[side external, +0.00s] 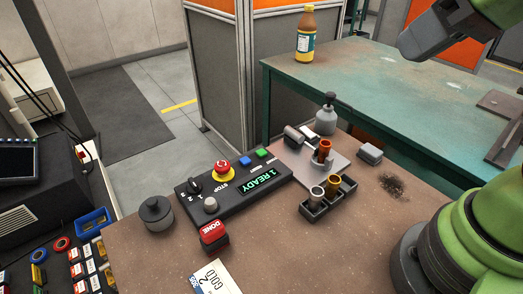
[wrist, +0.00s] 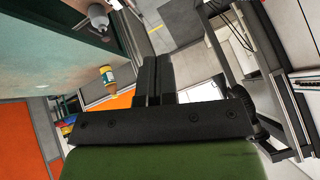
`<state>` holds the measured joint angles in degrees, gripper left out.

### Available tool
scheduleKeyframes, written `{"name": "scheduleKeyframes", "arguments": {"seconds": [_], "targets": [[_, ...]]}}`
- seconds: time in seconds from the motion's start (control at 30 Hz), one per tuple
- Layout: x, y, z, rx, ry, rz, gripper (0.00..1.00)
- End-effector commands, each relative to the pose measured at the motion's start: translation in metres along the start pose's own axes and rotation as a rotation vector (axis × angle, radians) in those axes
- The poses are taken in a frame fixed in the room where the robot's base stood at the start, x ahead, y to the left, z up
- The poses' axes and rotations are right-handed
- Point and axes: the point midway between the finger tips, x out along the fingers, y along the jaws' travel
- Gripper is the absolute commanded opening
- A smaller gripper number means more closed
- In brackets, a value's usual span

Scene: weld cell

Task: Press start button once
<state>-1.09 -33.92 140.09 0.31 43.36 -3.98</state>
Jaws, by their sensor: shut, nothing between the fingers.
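A black control box (side external: 222,202) stands on the brown worktop in the side view. It carries a green button (side external: 262,153), a blue button (side external: 245,160), a red mushroom button (side external: 222,167) on a yellow ring, a black selector knob (side external: 194,186) and a grey knob (side external: 210,204). Its green display (side external: 262,181) reads "1 READY". The small label by the green and blue buttons is too small to read. My gripper (wrist: 152,75) shows in the wrist view, its two dark fingers together and empty. In the side view, my arm is at the upper right, well away from the box.
Right of the box are a grey plate (side external: 299,160) with fittings, a black cup holder (side external: 318,208) and a pump bottle (side external: 326,118). A red DONE block (side external: 213,234) and dark round pot (side external: 156,213) stand near the box. A bottle (side external: 305,35) stands on the green table (side external: 375,85).

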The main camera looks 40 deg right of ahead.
Motion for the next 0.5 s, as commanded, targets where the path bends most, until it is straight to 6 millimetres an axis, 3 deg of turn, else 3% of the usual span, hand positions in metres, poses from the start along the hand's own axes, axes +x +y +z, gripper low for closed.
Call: {"name": "scheduleKeyframes", "arguments": {"seconds": [0.2, 0.5], "targets": [[0.049, -0.005, -0.046, -0.265, 0.021, 0.039, 0.0], [0.138, -0.017, -0.085, -0.656, 0.063, 0.063, 0.0]]}}
